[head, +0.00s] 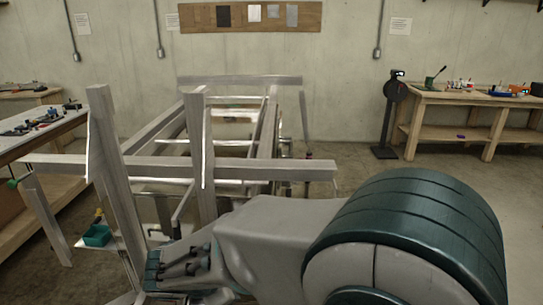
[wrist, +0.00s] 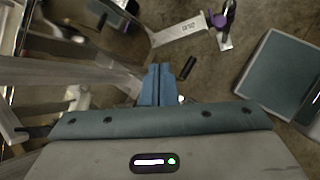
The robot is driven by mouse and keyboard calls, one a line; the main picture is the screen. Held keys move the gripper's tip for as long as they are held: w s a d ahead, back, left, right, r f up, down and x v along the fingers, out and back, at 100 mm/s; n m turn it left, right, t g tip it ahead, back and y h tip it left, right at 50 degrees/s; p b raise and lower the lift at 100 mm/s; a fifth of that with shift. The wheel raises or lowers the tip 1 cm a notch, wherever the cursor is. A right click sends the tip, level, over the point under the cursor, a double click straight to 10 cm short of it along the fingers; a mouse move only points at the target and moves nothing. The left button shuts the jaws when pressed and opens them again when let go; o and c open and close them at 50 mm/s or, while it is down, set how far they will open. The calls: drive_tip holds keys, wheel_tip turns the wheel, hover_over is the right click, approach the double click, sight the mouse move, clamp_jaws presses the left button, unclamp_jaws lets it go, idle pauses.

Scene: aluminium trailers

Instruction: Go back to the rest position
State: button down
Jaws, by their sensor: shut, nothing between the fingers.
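My gripper (wrist: 158,84) shows in the wrist view with its two blue fingers pressed together and nothing between them. It points toward the floor area beside grey metal bars (wrist: 70,75). In the head view my arm reaches from the lower right to the lower left, low in front of the aluminium trailer frame (head: 260,169). The fingertips cannot be made out clearly in the head view.
The frame's upright posts and long crossbar stand close to my arm. A workbench (head: 470,100) stands at the back right, another table (head: 40,131) at left. A metal piece with a purple clamp (wrist: 221,20) lies near my gripper. Floor at right is open.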

drive_tip(key=s+d+r+m+g+y, duration=0.1)
drive_tip(key=s+d+m, duration=0.4)
drive_tip(key=d+m, duration=0.6)
drive_tip(key=s+d+r+m+g+y, duration=0.2)
drive_tip(key=s+d+m, duration=0.3)
drive_tip(key=d+m, duration=0.7)
drive_tip(key=shift+s+d+r+g+y, duration=0.3)
drive_tip(key=shift+s+r+y, duration=0.1)
drive_tip(key=shift+r+y, duration=0.3)
drive_tip(key=shift+a, duration=0.1)
